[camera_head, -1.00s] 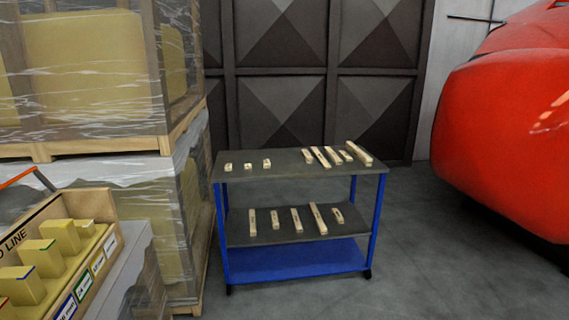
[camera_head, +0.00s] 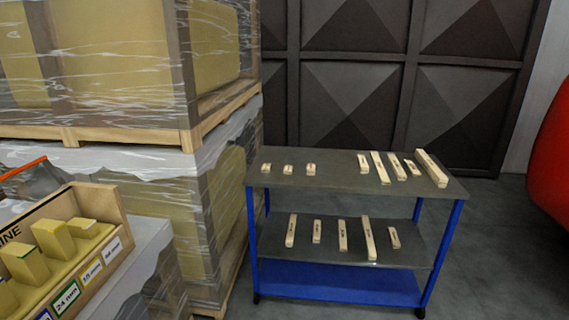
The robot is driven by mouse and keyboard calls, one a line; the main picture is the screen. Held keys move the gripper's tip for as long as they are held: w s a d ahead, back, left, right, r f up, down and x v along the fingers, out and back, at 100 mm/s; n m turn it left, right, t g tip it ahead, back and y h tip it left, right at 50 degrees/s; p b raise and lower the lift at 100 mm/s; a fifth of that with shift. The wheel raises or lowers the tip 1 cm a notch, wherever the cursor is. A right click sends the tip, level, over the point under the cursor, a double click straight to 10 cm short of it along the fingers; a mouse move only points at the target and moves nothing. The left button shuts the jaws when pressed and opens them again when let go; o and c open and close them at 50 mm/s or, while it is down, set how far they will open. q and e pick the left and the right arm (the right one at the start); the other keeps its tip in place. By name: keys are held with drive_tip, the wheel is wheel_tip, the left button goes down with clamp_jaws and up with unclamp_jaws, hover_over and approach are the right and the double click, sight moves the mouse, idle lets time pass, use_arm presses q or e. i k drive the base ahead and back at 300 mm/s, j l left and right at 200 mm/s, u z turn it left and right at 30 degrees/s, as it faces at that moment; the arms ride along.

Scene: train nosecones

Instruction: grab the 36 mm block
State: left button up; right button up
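No block can be picked out as the 36 mm one, as the marks on the blocks are too small to read. An open wooden box (camera_head: 118,259) at the lower left holds several yellow blocks, among them one with a green edge (camera_head: 24,264) and a small low one (camera_head: 83,228). Its front has size labels, one reading 24 mm (camera_head: 66,298); others are hard to read. Pale wooden blocks lie on the cart: several on the top shelf, such as a long one (camera_head: 431,168), and several on the middle shelf, such as one (camera_head: 342,236). Neither gripper is in view.
The blue-framed cart (camera_head: 340,288) stands ahead, with open floor (camera_head: 497,262) at its right. A wrapped pallet stack (camera_head: 200,205) stands close on its left. Dark panelled doors (camera_head: 350,100) are behind. A red rounded body (camera_head: 551,150) shows at the right edge.

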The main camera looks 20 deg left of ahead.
sight(311, 167)
drive_tip(key=i+u, duration=0.3)
drive_tip(key=i, duration=0.3)
drive_tip(key=i+u, duration=0.3)
drive_tip(key=i, duration=0.3)
